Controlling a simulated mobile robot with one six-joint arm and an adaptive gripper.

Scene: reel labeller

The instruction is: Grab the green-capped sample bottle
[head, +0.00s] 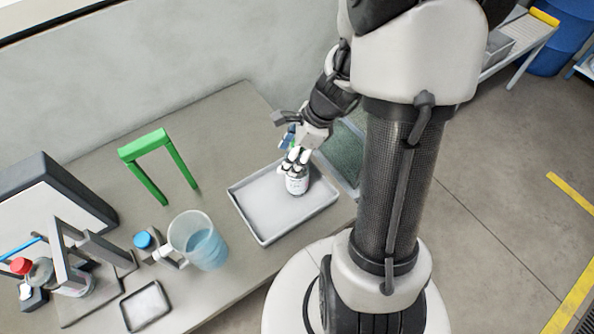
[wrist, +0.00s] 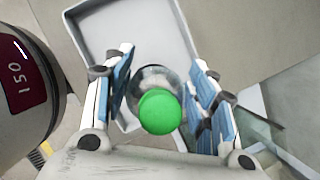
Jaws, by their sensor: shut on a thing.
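The green-capped sample bottle (wrist: 160,110) shows from above in the wrist view, its round green cap between my two blue-padded fingers. In the head view the bottle (head: 296,184) is a small clear body with a white label, upright over the grey tray (head: 262,228); its cap is hidden by my gripper there. I cannot tell whether its base touches the tray floor. My gripper (head: 296,158) comes down from above and is shut on the bottle. In the wrist view the fingers (wrist: 165,85) stand on either side of it.
A jug of blue liquid (head: 205,248) stands left of the tray, beside a blue-capped container (head: 144,241). A green frame (head: 148,150) stands behind. A red-capped bottle (head: 40,270) sits far left by the labeller. A dark-rimmed tray (head: 146,306) lies in front. A green-lined bin (head: 342,150) is behind right.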

